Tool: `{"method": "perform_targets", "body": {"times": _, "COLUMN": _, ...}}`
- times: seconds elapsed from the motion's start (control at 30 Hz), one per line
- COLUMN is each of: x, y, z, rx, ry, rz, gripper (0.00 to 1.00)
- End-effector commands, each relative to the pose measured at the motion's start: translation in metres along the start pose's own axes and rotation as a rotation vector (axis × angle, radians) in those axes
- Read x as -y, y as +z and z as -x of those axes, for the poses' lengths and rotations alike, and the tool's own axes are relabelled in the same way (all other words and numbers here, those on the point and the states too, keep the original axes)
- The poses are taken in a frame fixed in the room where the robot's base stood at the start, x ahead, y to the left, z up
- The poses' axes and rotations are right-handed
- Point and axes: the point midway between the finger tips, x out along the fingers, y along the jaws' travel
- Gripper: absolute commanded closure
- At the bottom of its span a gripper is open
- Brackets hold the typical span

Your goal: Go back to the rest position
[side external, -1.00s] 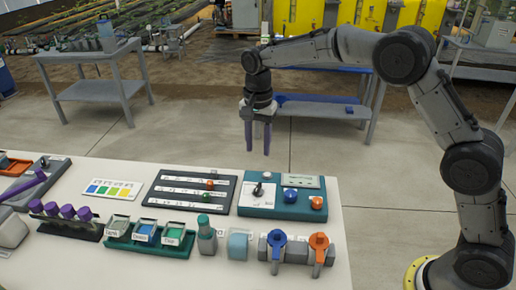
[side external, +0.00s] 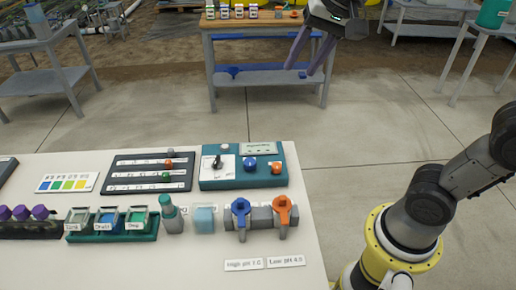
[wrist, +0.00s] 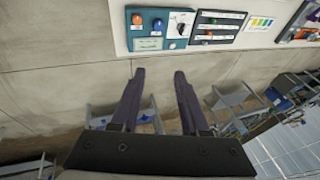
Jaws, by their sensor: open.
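My gripper (side external: 301,69) is at the top of the side external view, with its purple fingers pointing down and left. In the wrist view my gripper (wrist: 160,72) has its two fingers apart and nothing between them. It is raised over open floor, clear of the white bench (side external: 265,210). The teal control box (side external: 243,166) with blue and orange knobs and the dark slider panel (side external: 152,172) stand on that bench. Both also show at the top of the wrist view. Most of my upper arm is outside the side external view.
The bench also holds a colour chart (side external: 68,183), a teal tray of labelled bins (side external: 112,224), a bottle (side external: 171,215), and blue (side external: 241,212) and orange (side external: 283,210) valves. A wooden-topped table (side external: 262,20) stands behind. The concrete floor between is free.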

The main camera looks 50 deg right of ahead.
Motion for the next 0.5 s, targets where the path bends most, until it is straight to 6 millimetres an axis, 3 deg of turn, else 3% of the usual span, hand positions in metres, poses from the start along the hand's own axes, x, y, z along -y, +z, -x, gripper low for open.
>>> {"method": "perform_targets", "body": {"times": 0.1, "x": -0.041, "y": 0.028, "z": 0.012, "rx": -0.043, "ry": -0.031, "rz": 0.125, "gripper": 0.55}}
{"method": "perform_targets", "body": {"times": 0.2, "x": -0.072, "y": 0.052, "z": 0.011, "rx": -0.073, "ry": -0.044, "rz": 0.252, "gripper": 0.55}}
{"method": "perform_targets", "body": {"times": 0.4, "x": -0.122, "y": 0.093, "z": -0.014, "rx": -0.096, "ry": -0.036, "rz": 0.539, "gripper": 0.55}}
{"method": "perform_targets", "body": {"times": 0.5, "x": -0.134, "y": 0.104, "z": -0.03, "rx": -0.073, "ry": -0.017, "rz": 0.668, "gripper": 0.55}}
